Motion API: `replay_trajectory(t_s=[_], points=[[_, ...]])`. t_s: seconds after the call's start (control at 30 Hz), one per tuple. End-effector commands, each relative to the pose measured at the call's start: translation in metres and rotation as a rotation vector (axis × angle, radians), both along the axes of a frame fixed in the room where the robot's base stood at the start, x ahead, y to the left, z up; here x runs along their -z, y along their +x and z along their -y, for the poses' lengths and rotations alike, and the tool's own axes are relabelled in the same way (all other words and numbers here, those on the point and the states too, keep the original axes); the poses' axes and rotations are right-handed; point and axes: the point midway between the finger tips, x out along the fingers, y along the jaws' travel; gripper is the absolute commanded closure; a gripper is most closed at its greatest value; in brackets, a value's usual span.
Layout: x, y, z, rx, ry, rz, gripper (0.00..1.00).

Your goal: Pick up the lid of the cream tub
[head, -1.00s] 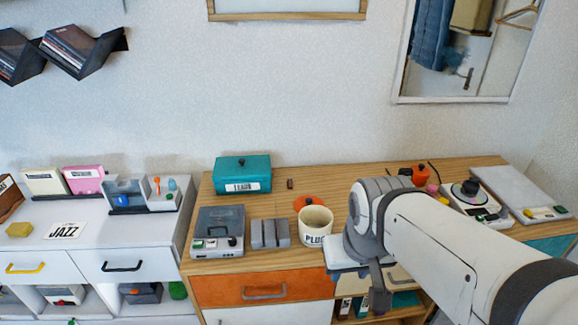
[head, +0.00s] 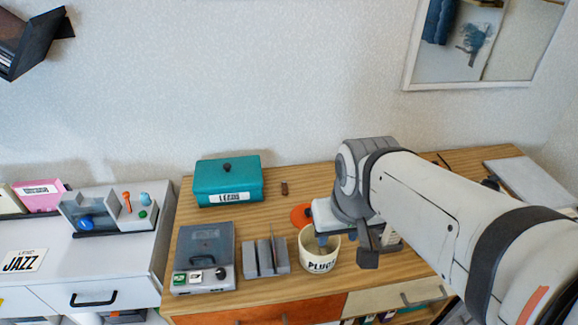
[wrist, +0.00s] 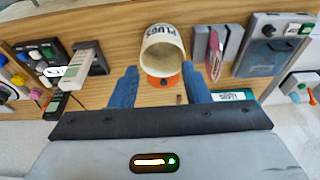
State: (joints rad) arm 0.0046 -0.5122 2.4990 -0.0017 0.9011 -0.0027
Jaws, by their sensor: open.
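The cream tub (head: 320,258), labelled PLUGS, stands upright and open on the wooden cabinet top. Its orange lid (head: 300,216) lies on the wood just behind it, partly hidden by my gripper. My gripper (head: 322,241) is open and empty, pointing down, and its visible finger overlaps the tub's mouth in the head view. In the wrist view the tub (wrist: 163,48) and the orange lid (wrist: 164,81) with its dark knob appear between the two blue fingers (wrist: 160,70). I cannot tell how high the fingers are above the lid.
A teal LEADS box (head: 228,182) stands behind left, with a small brown block (head: 284,188) beside it. A grey slotted rack (head: 265,257) is close left of the tub, and a grey device (head: 204,257) farther left. Bare wood lies behind the rack.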

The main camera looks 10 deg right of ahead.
Motion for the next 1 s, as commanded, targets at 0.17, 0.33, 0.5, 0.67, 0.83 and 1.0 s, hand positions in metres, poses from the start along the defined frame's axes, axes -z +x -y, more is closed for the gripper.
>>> replay_trajectory(t_s=[0.17,0.33,0.5,0.67,0.83,1.0], points=[[0.002,0.024,0.004,0.005,0.000,-0.028,0.52],[0.013,0.080,0.007,0.006,0.001,-0.088,0.52],[0.039,0.145,0.008,0.005,0.001,-0.152,0.52],[0.074,0.196,0.010,0.004,0.002,-0.205,0.52],[0.103,0.229,0.011,0.004,0.002,-0.241,0.52],[0.118,0.242,0.012,0.003,0.003,-0.254,0.52]])
